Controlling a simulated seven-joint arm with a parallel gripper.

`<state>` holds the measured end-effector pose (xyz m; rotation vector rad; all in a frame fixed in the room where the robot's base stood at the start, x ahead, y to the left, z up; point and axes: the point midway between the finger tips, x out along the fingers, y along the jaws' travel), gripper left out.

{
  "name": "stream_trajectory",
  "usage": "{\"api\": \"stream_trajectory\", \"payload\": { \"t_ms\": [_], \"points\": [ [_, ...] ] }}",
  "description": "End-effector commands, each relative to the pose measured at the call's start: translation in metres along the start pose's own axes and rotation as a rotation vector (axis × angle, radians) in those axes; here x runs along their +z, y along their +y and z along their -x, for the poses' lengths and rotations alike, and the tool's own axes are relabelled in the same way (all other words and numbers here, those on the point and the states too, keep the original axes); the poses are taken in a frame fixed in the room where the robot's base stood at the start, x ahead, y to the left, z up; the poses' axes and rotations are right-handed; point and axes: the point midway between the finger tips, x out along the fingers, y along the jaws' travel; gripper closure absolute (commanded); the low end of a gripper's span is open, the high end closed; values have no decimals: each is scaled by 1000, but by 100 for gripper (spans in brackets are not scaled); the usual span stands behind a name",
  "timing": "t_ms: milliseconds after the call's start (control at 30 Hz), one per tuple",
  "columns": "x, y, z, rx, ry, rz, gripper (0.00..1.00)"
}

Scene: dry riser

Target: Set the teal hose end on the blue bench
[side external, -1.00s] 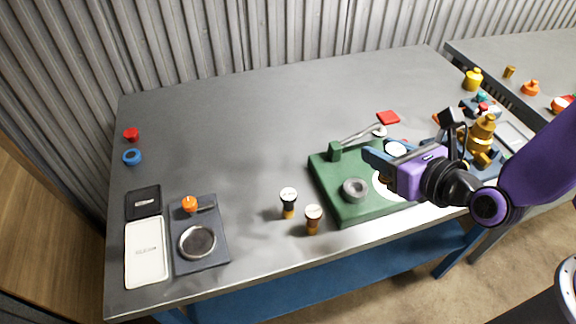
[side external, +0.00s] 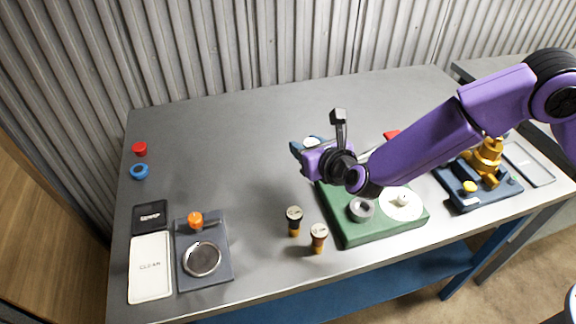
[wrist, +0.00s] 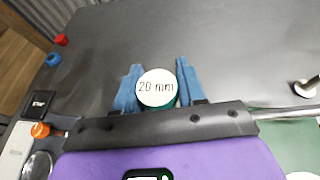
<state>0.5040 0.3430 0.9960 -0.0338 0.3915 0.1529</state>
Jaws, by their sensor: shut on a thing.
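My gripper (side external: 302,146) is shut on a round piece with a white top (wrist: 157,86) marked "20 mm" and a green-teal side, which I take for the teal hose end. Its white top also shows between the fingers in the side view (side external: 311,141). The blue fingers stand on either side of it in the wrist view. The bench (side external: 230,135) has a grey top and a blue frame. My gripper is over the grey top, behind and left of the green board; the height of the piece above the top is hard to tell.
The green board (side external: 348,234) carries a grey ring and a white disc. A grey tray (side external: 218,270), white "CLEAN" pad (side external: 150,268), and red and blue rings (side external: 139,171) are left. A brass valve (side external: 486,158) stands right. The bench's back middle is clear.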

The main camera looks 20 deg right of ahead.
Motion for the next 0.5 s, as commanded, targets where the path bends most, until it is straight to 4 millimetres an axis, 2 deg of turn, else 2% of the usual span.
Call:
{"api": "stream_trajectory", "payload": {
  "t_ms": [233,500],
  "points": [
    [-23,14,-40,0,-1,1,100],
    [-34,21,-60,1,-1,1,100]
  ]
}}
